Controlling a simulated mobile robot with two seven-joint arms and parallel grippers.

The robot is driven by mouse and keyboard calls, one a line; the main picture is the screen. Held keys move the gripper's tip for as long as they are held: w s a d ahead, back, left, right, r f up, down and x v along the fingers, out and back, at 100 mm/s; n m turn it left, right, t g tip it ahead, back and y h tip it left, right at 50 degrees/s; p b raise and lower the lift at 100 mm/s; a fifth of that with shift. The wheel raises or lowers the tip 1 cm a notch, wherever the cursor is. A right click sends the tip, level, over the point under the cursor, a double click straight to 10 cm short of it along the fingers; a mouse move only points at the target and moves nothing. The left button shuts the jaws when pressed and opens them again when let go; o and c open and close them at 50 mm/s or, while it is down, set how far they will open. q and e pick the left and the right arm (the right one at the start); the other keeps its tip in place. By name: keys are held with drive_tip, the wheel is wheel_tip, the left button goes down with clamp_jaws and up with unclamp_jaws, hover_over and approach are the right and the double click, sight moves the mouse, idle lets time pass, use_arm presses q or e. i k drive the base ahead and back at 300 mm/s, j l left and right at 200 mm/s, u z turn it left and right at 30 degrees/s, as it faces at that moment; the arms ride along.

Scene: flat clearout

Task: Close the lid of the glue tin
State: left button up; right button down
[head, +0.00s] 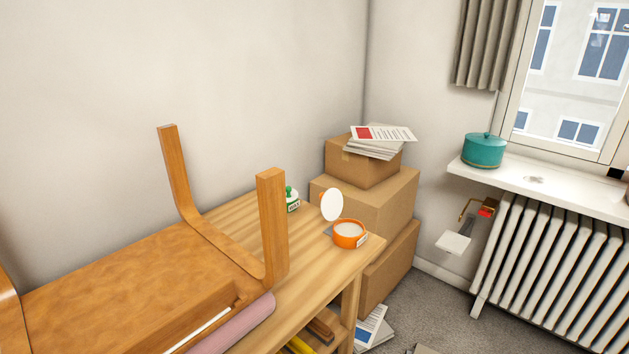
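A round orange tin (349,240) with a pale label stands near the right end of the wooden bench. Its pale contents show through the open top. A round white lid (332,205) stands upright at the back left edge of the tin, apparently hinged to it. I take this as the glue tin, but its label is too small to read. Neither of my grippers is in view.
An upturned wooden chair (225,250) covers the left of the bench (322,280). A small green-topped container (292,200) stands behind its leg. Stacked cardboard boxes (375,195) stand behind the tin. A radiator (545,260) is at right.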

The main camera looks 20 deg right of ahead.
sight(332, 203)
drive_tip(key=i+l+u, duration=0.25)
drive_tip(key=l, duration=0.4)
drive_tip(key=l+u, duration=0.25)
drive_tip(key=l, duration=0.4)
drive_tip(key=i+l+u, duration=0.2)
drive_tip(key=l, duration=0.55)
drive_tip(key=k, duration=0.05)
